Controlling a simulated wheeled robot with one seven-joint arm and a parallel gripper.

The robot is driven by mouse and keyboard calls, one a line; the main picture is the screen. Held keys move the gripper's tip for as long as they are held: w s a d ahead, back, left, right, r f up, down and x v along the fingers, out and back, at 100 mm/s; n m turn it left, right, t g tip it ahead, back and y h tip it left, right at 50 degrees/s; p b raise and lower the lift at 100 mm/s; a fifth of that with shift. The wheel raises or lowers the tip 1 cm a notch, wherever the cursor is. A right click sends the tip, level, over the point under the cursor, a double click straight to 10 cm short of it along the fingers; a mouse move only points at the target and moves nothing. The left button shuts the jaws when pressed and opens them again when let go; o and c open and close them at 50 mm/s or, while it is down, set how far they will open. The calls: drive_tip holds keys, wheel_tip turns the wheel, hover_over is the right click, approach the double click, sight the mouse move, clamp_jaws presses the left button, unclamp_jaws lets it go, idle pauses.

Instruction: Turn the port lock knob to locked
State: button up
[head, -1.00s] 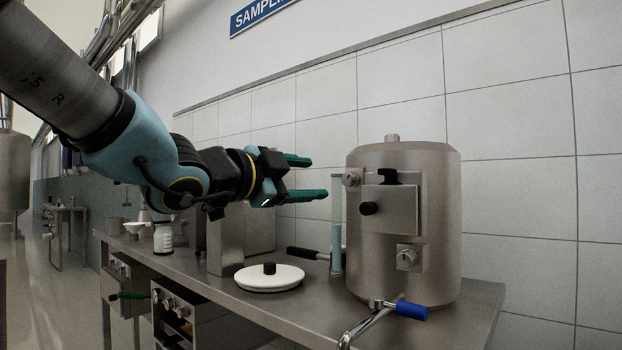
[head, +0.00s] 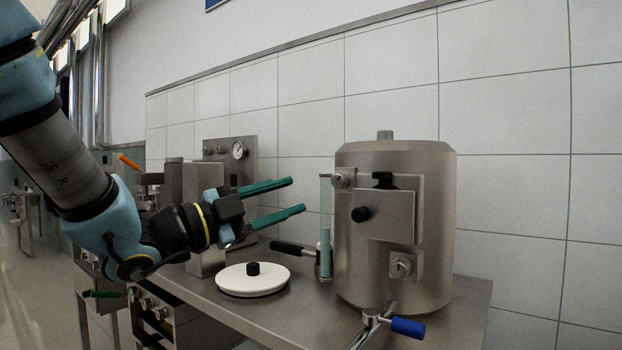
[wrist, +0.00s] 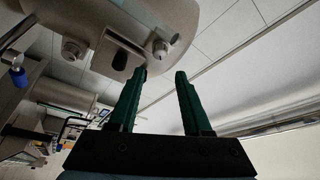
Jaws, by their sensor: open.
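A steel cylindrical vessel (head: 435,220) stands on the bench at right. Its front has a rectangular port cover (head: 395,225) with a black knob (head: 361,214) and a black catch (head: 383,180). A round metal knob (head: 402,266) sits on a square plate below the cover; another metal knob (head: 343,178) is at the cover's upper left. I cannot tell for sure which is the port lock knob. My gripper (head: 297,195) is open and empty, left of the vessel and apart from it. In the wrist view, the gripper (wrist: 161,74) shows below both metal knobs (wrist: 160,48) (wrist: 75,50).
A blue-handled valve (head: 407,327) projects at the vessel's foot. A sight tube (head: 325,245) and a dark lever (head: 288,247) stand left of the vessel. A white lid (head: 235,280) lies on the bench below my gripper. The tiled wall is behind.

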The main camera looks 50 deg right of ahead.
sight(336, 182)
drive_tip(key=p+x, duration=0.2)
drive_tip(key=x, duration=0.7)
drive_tip(key=shift+d+r, duration=0.1)
drive_tip(key=shift+d, duration=0.15)
drive_tip(key=shift+s, duration=0.1)
clamp_jaws()
